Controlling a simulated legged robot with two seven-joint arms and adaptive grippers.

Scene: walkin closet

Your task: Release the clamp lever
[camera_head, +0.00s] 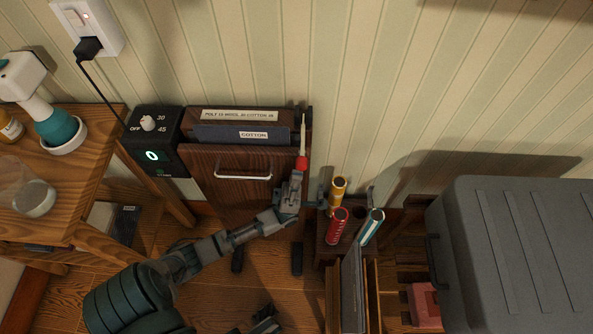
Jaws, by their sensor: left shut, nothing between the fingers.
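The clamp lever (303,138) is a thin pale rod with a red lower part, standing nearly upright at the right side of a dark wooden press (228,190). My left arm reaches in from the lower left. My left gripper (297,178) is shut and empty, its tips just below the lever's red part. I cannot tell whether they touch it. The gripper hides whatever is below the red part. A dark jointed part at the bottom edge looks like my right gripper (265,320); its jaws are unclear.
A wooden shelf unit (95,140) stands farther left. Rolled tubes (338,225) stand in a holder right of the gripper. A large grey case (515,250) fills the right.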

